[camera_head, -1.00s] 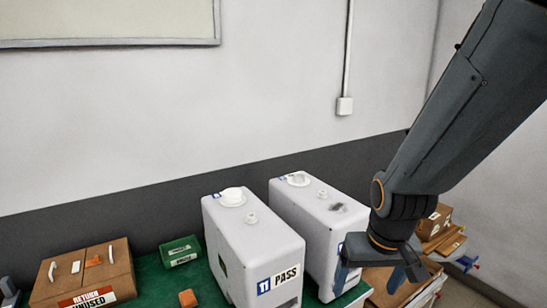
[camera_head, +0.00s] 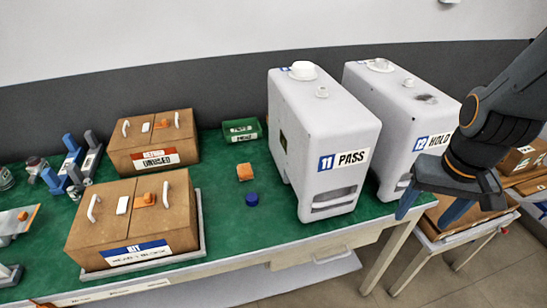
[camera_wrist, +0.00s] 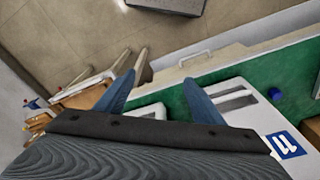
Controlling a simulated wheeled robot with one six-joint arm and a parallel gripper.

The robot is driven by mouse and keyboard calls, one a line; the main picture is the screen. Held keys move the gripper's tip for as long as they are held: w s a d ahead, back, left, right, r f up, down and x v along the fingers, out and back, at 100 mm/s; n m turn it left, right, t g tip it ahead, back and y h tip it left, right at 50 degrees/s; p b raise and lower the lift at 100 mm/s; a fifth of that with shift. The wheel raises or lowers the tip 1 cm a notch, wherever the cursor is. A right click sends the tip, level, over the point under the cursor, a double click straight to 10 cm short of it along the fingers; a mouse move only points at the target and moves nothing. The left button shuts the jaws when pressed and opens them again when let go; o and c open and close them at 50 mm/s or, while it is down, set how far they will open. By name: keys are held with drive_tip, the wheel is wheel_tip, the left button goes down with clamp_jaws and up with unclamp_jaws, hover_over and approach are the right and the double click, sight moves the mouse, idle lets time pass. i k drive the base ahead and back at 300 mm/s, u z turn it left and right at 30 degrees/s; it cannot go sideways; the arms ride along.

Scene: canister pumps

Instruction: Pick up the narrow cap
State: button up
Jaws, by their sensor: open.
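A small blue cap (camera_head: 251,198) lies on the green table mat, left of the canister marked 11 PASS (camera_head: 330,140). It also shows at the right of the wrist view (camera_wrist: 276,94). That canister has a wide white cap (camera_head: 303,70) and a small narrow white fitting (camera_head: 321,92) on top. The canister marked 12 HOLD (camera_head: 395,105) has a white ring-like top piece (camera_head: 380,65) and another small white fitting (camera_head: 408,82). Which piece is the narrow cap I cannot tell for sure. My gripper (camera_head: 432,212) is open and empty, right of the blue cap, in front of canister 12.
An orange block (camera_head: 245,172) lies behind the blue cap. A green box (camera_head: 241,131) stands further back. Two brown lidded boxes (camera_head: 155,140) (camera_head: 135,225) stand at the left. A side table with boxes (camera_head: 465,225) is at the right.

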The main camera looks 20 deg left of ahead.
sight(252, 198)
drive_tip(key=u, duration=0.5)
drive_tip(key=k, duration=0.6)
drive_tip(key=u, duration=1)
drive_tip(key=i, duration=0.95)
drive_tip(key=z, duration=0.4)
drive_tip(key=k, duration=0.5)
drive_tip(key=u, duration=1.7)
drive_tip(key=i, duration=0.7)
drive_tip(key=z, duration=1.8)
